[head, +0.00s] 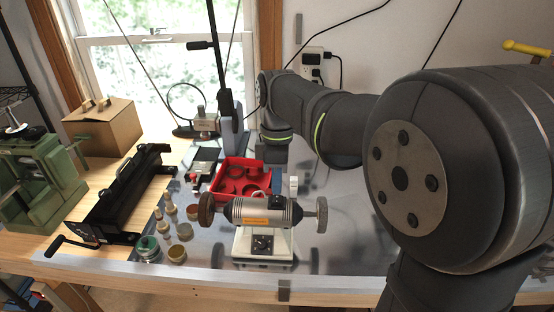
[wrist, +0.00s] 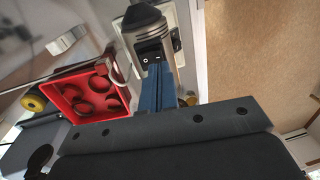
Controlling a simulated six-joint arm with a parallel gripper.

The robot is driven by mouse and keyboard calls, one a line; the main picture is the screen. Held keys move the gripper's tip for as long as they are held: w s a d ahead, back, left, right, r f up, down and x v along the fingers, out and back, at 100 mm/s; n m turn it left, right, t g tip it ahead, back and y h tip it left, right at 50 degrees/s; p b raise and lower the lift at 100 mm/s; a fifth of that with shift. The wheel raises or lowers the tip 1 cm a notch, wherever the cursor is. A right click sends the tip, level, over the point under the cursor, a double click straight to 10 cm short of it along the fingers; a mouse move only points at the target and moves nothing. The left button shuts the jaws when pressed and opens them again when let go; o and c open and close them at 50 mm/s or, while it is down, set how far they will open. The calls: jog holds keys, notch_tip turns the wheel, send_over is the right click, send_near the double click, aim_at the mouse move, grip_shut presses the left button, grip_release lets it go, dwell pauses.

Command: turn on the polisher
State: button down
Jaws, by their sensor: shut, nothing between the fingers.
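The polisher (head: 252,212) stands on the bench with a white base, a dark dial on the front and a wheel at each end. In the wrist view, the polisher (wrist: 162,38) shows its silver body and a black rocker switch (wrist: 151,54) with white marks. My gripper (wrist: 158,70) has its blue fingers together, empty, with the tips right by the lower edge of the switch. I cannot tell whether they touch it. In the head view my arm reaches down behind the polisher, and the fingertips are not clearly visible.
A red tray (head: 222,193) with round recesses sits just behind the polisher. Several small jars (head: 177,253) stand to its left, beside a black machine (head: 122,198). A cardboard box (head: 100,123) and a green machine (head: 38,180) are farther left. The bench to the polisher's right is mostly clear.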

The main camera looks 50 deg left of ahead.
aim_at(277, 199)
jog(key=shift+s+d+f, duration=0.1)
jog(key=shift+d+f, duration=0.05)
jog(key=shift+f, duration=1.1)
